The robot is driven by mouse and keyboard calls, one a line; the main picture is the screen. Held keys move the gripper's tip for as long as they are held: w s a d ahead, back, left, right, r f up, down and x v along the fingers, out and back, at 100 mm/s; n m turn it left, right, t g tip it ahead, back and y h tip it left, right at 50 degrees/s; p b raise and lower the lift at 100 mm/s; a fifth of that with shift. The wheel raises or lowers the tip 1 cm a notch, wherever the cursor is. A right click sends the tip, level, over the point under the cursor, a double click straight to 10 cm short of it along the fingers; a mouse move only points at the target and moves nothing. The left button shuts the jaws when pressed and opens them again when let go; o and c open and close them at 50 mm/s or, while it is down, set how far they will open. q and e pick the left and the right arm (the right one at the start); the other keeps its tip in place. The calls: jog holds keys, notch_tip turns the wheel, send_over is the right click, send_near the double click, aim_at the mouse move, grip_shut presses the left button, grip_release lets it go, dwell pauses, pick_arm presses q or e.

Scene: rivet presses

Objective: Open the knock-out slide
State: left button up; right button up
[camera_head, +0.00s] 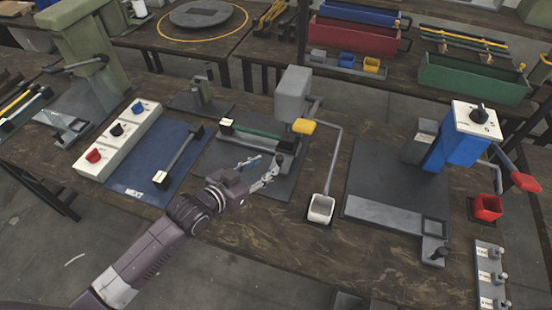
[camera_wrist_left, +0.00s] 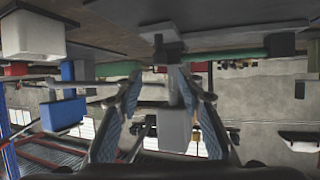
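My left gripper (camera_head: 258,172) is open and empty, with its fingers apart, at the front of the middle press. It also shows in the left wrist view (camera_wrist_left: 160,88), where a grey post and the press's grey head (camera_wrist_left: 175,131) appear beyond the gap between the fingers. The green bar also shows in the wrist view (camera_wrist_left: 225,53). No label marks the knock-out slide, so I cannot tell which part it is. My right gripper is not in view.
A blue press (camera_head: 455,145) is farther right. A blue mat (camera_head: 140,185) and white button box (camera_head: 95,160) lie left.

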aim_at(278, 158)
pick_arm(q)
jog(key=x, duration=0.6)
jog(key=shift+w+d+f, duration=0.15)
jog(key=shift+w+d, duration=0.05)
grip_shut()
